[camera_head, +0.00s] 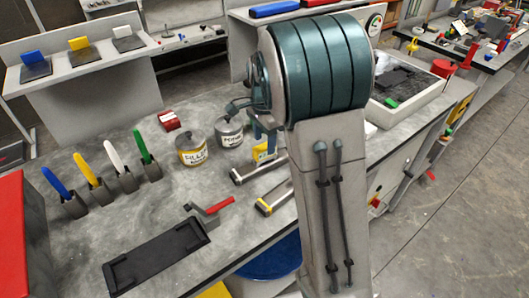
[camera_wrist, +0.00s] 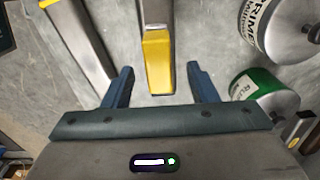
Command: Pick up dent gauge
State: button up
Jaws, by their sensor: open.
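A long tool with a yellow end block and a pale grey shaft, which I take for the dent gauge (camera_wrist: 158,62), lies on the grey bench. Its yellow end (camera_head: 264,152) shows in the head view, partly hidden by my gripper. My gripper (camera_wrist: 161,72) is open, with one blue finger on each side of the yellow end in the wrist view and a gap on both sides. Nothing is held. In the head view my gripper (camera_head: 264,128) is just above this yellow part, right of the primer can. How high the fingertips are cannot be told.
A red-handled tool (camera_head: 210,212) lies in front.

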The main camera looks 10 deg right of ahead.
aim_at(265, 146)
notch_tip(265, 146, down, 5)
jog(key=shift+s+f+p, duration=0.1)
jog(key=shift+f+p, duration=0.05)
jog(key=shift+p, duration=0.2)
grip_shut()
